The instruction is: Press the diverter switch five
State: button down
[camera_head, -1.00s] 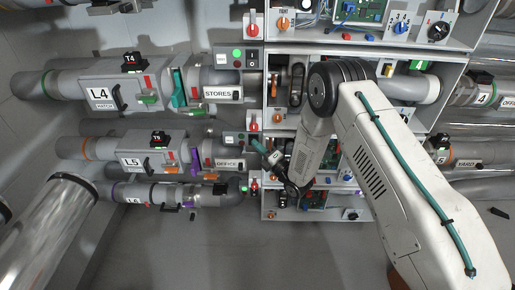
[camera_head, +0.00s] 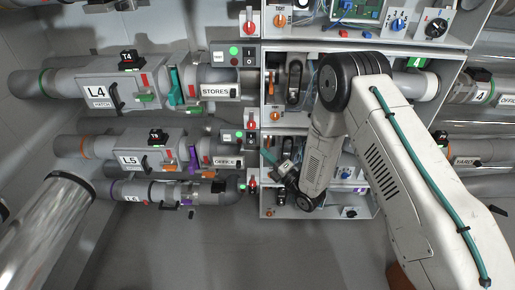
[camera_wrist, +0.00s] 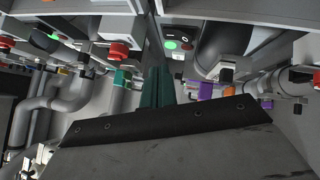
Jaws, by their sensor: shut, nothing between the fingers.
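In the head view, the line five row has a duct box marked L5 (camera_head: 130,160) with a T5 tag. A small grey switch panel (camera_head: 232,136) with a lit green lamp sits at its right, above the OFFICE label (camera_head: 227,162). A panel with a green lamp also shows in the wrist view (camera_wrist: 181,36), beyond my fingertips. I cannot tell for certain which part is diverter switch five. My gripper (camera_head: 268,155) is to the right of and below the line five panel, apart from it. Its teal fingers are shut and empty in the wrist view (camera_wrist: 157,70).
The line four row, with its box marked L4 (camera_head: 98,97) and its own lamp panel (camera_head: 240,55), runs above. A cabinet (camera_head: 440,62) with knobs and circuit boards stands at the right. Red knobs (camera_wrist: 119,50) hang close left of my fingers. The grey floor below is clear.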

jog(key=s+d, duration=0.2)
jog(key=s, duration=0.1)
jog(key=s+d, duration=0.1)
jog(key=shift+s, duration=0.35)
